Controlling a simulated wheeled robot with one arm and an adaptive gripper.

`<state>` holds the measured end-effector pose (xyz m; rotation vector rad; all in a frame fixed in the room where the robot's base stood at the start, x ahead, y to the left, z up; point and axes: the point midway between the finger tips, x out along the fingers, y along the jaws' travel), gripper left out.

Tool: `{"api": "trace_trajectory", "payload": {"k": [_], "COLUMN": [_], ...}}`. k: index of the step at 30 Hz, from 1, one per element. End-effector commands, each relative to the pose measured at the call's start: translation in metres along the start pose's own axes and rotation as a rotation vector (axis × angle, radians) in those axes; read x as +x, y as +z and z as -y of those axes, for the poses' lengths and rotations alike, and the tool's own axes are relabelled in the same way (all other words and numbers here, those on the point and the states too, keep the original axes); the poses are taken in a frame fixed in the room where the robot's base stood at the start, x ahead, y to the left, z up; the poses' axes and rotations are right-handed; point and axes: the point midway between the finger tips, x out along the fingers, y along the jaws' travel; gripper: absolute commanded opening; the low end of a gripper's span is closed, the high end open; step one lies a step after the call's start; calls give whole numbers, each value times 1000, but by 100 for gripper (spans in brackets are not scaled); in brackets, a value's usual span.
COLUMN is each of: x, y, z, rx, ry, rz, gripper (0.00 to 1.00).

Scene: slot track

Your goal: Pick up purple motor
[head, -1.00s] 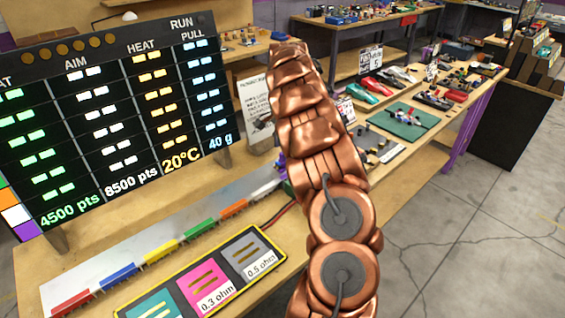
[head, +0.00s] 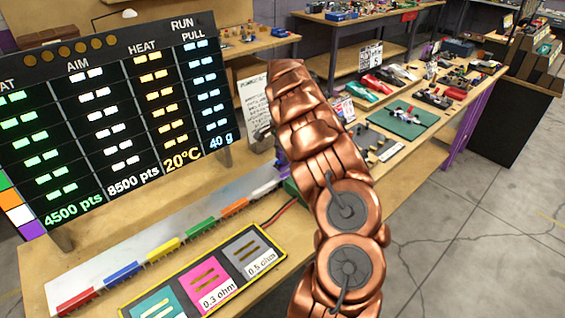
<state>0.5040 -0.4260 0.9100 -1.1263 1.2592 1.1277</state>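A row of coloured blocks, apparently the motors, lies along a pale strip (head: 95,262) on the bench. The row runs red (head: 76,301), blue (head: 122,272), yellow (head: 163,247), green (head: 201,226), orange (head: 235,206) and white (head: 264,188). A small purple piece (head: 282,160) shows at the far right end, next to my copper arm. It seems to be the purple motor, but my arm hides part of this area. My arm rises from the bottom across the middle. My gripper does not show, so I cannot tell its state or its distance from the purple piece.
A large scoreboard (head: 110,125) stands at the back left. A resistor panel (head: 205,275) lies in front of the strip. A green mat (head: 404,120) and model cars (head: 378,87) lie right of my arm. Open floor (head: 470,225) is at the right.

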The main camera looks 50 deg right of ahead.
Motion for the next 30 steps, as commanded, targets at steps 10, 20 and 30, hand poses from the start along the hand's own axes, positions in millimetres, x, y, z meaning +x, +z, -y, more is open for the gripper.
{"api": "trace_trajectory", "payload": {"k": [10, 20, 30], "x": [0, -1, -22], "y": [0, 0, 0], "z": [0, 0, 2], "rx": [0, -1, -2], "ry": [0, -1, -3], "rz": [0, -1, -3], "gripper": [0, 0, 0]}}
